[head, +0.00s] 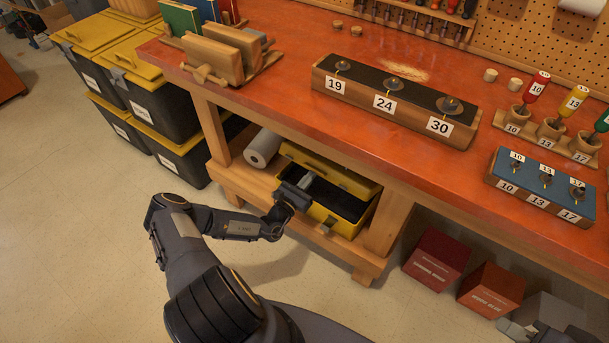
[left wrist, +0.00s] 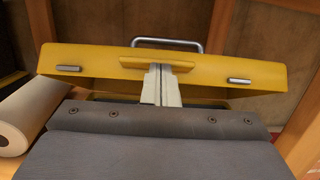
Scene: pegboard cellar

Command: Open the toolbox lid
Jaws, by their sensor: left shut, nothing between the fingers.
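The yellow toolbox (head: 319,213) stands on the low shelf under the workbench. Its lid (head: 345,176) is raised and tilted back, and the dark inside shows in front of it. In the left wrist view the lid (left wrist: 215,68) shows two metal latches and a grey handle (left wrist: 167,44). My left gripper (head: 306,181) is at the toolbox opening, its fingers together and empty. In the left wrist view the fingertips (left wrist: 161,70) are at the lid's middle lip; I cannot tell whether they touch. What seems to be my right gripper (head: 516,330) is partly visible at the bottom right.
A paper towel roll (head: 264,148) lies left of the toolbox. The wooden bench leg (head: 389,222) stands to its right, and the orange bench top (head: 290,106) overhangs it. Red boxes (head: 437,258) stand on the right. The floor (head: 75,240) at left is clear.

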